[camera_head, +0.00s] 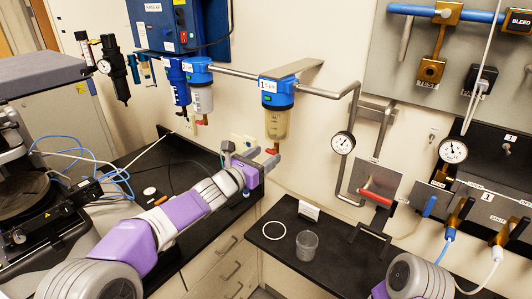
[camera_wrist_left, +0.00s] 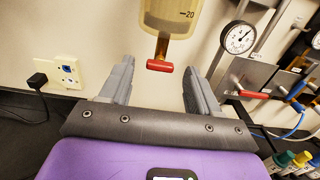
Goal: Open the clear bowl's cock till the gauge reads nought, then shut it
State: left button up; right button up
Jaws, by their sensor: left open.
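The clear bowl (camera_head: 277,124), yellowish inside, hangs under a blue filter head marked 1 on the wall pipe. Its red cock (camera_head: 272,151) is at the bottom; in the left wrist view the cock (camera_wrist_left: 159,66) lies crosswise below the bowl (camera_wrist_left: 172,17). My left gripper (camera_head: 251,156) is open and empty, just below the bowl, its fingers on either side of the cock in the wrist view and apart from it. A round gauge (camera_head: 343,143) hangs right of the bowl; its reading is too small to tell. My right gripper is out of view.
Two more filters, a blue bowl (camera_head: 179,93) and a whitish bowl (camera_head: 202,99), hang to the left. A second gauge (camera_head: 453,151) and a red-handled lever (camera_head: 376,197) are at right. A clear cup (camera_head: 307,245) and a white ring (camera_head: 274,231) rest on the black bench.

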pick_arm(q)
jog(key=shift+w+d, duration=0.4)
jog(key=shift+w, duration=0.1)
jog(key=c, duration=1.1)
jog(key=shift+o, duration=0.2)
jog(key=shift+n, duration=0.4)
jog(key=n, duration=0.2)
jog(key=shift+n, duration=0.4)
jog(key=shift+n+p, duration=0.3)
jog(key=shift+n, duration=1.5)
